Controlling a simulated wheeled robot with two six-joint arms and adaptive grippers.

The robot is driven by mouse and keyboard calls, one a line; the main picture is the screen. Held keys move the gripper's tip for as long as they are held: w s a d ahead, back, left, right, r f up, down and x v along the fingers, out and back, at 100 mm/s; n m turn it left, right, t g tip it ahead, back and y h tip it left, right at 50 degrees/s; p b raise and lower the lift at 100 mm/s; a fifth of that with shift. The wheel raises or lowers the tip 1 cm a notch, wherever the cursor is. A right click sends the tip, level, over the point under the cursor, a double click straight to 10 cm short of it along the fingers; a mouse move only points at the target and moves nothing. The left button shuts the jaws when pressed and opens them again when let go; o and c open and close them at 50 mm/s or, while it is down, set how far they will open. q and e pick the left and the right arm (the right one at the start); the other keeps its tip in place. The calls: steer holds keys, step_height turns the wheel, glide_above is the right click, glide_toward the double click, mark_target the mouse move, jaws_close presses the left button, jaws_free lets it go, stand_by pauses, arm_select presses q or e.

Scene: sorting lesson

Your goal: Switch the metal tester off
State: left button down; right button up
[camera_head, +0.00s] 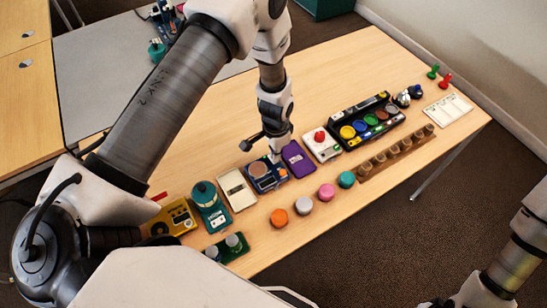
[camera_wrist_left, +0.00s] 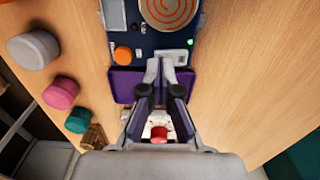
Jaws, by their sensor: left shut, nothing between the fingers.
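The metal tester is a dark blue box (camera_head: 256,187) with a round disc, in the middle of the row on the table. In the left wrist view its blue panel (camera_wrist_left: 152,40) shows an orange spiral disc (camera_wrist_left: 170,10), an orange knob (camera_wrist_left: 123,53), a lit green light (camera_wrist_left: 190,42) and a pale switch plate (camera_wrist_left: 172,55). My left gripper (camera_head: 276,157) is shut and empty over the tester's right end. In the wrist view its fingertips (camera_wrist_left: 167,64) are at the switch plate and partly cover it; I cannot tell whether they touch. My right gripper is out of view.
A purple case (camera_head: 297,160) lies close right of the tester, a cream box (camera_head: 236,189) left of it. Orange (camera_head: 279,218), grey (camera_head: 304,205), pink (camera_head: 327,192) and teal (camera_head: 346,180) pucks stand in front. A white box with a red button (camera_head: 322,145) is farther right.

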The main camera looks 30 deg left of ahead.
arm_select(q)
steer(key=shift+f+b, duration=0.6)
steer(key=shift+f, duration=0.35)
stand_by(0.3)
steer(key=shift+r, duration=0.1)
steer(key=shift+r+p, duration=2.65)
steer(key=shift+r, duration=0.8)
